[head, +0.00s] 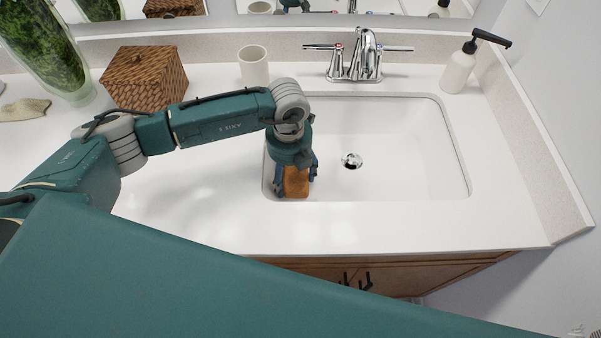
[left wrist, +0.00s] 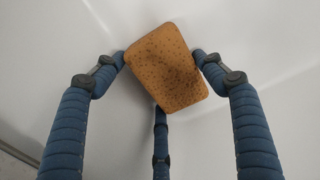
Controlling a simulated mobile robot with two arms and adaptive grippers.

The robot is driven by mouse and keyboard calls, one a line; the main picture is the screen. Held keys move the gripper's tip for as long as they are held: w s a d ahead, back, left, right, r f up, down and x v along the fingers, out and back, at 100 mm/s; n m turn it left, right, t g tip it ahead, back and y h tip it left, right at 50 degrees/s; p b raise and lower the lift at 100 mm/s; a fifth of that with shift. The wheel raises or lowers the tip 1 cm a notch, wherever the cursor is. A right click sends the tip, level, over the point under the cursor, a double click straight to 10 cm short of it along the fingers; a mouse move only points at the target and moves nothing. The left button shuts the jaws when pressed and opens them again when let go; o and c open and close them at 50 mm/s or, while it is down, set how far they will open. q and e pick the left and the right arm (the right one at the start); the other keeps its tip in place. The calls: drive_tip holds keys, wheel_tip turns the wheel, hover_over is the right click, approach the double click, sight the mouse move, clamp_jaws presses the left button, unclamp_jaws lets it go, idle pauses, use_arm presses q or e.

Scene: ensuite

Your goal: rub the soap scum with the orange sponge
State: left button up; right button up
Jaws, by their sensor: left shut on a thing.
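The orange sponge (head: 296,181) is in the left part of the white sink basin (head: 405,150), near its front left corner. My left gripper (head: 296,172) points down into the basin and is shut on the sponge. In the left wrist view the blue fingers (left wrist: 163,75) hold the sponge (left wrist: 168,68) from its sides, with a third finger below it. The sponge is tilted, with a darker patch on its face. Whether it touches the basin I cannot tell. No soap scum can be made out in either view. My right gripper is not in view.
A chrome faucet (head: 357,58) stands behind the basin. A cup (head: 253,66), a woven box (head: 144,78) and a plant vase (head: 45,45) stand left of it. A soap dispenser (head: 460,68) stands at the back right. The basin's right side is clear around the drain (head: 352,160).

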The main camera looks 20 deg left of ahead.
use_arm(q)
drive_tip(key=shift+s+a, duration=0.15)
drive_tip(key=shift+a, duration=0.15)
drive_tip(key=shift+f, duration=0.1)
drive_tip(key=shift+r+p, duration=0.6)
drive_tip(key=shift+r, duration=0.2)
wheel_tip(320, 180, up, 4)
drive_tip(key=p, duration=0.3)
drive_tip(key=shift+r, duration=0.3)
drive_tip(key=shift+d+r+p, duration=0.1)
drive_tip(key=shift+r+p, duration=0.75)
drive_tip(key=shift+r, duration=0.7)
